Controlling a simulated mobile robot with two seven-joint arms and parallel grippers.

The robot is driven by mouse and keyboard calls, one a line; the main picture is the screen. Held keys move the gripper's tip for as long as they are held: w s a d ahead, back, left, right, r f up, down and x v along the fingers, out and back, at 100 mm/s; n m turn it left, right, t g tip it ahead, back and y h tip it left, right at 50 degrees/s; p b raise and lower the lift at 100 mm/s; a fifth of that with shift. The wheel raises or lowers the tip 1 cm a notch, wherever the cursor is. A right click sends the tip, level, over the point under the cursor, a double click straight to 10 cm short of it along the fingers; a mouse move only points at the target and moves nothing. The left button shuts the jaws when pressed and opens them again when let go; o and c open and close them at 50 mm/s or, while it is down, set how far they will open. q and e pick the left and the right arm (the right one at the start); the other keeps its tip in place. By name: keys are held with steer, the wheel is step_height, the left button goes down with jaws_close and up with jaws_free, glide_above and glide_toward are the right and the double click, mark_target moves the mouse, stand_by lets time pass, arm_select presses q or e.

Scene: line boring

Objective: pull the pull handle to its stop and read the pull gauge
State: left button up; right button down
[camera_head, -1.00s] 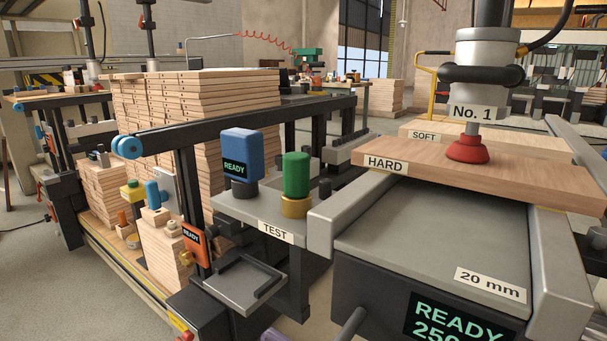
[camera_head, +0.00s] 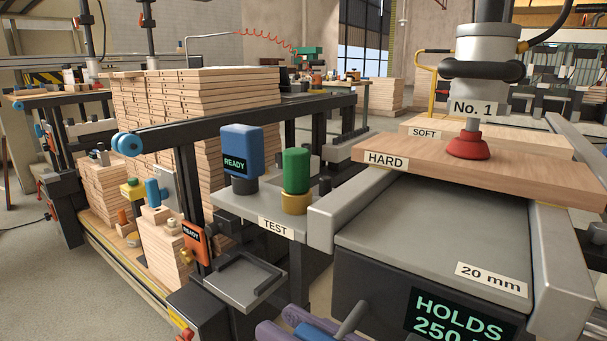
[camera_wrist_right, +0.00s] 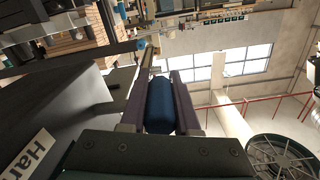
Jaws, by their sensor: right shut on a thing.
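My right gripper (camera_head: 300,322) is at the bottom edge of the head view, its purple fingers shut on the blue pull handle (camera_head: 317,331). The handle's grey rod (camera_head: 352,320) rises at a slant beside the dark bench front. In the right wrist view the blue grip (camera_wrist_right: 160,105) lies between the two purple fingers (camera_wrist_right: 160,102). The display (camera_head: 460,316) on the bench front reads "HOLDS" over "250"; the rest of that line is cut off at the frame's bottom. My left gripper does not show.
A red suction cup (camera_head: 467,146) under the "No. 1" unit (camera_head: 488,60) meets the HARD board (camera_head: 530,175). A blue gauge-like device (camera_head: 242,150) and an orange one (camera_head: 194,240) read "READY". A grey tray (camera_head: 243,280) stands left of the handle.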

steer(key=c, duration=0.6)
jaws_free()
steer(key=shift+c, duration=0.2)
steer(key=shift+d, duration=0.1)
steer(key=shift+p+v, duration=0.55)
steer(key=shift+v, duration=0.7)
steer(key=p+v, duration=0.1)
steer(key=v, duration=0.6)
steer(key=shift+p, duration=0.35)
steer(key=shift+d, duration=0.1)
steer(key=shift+s, duration=0.1)
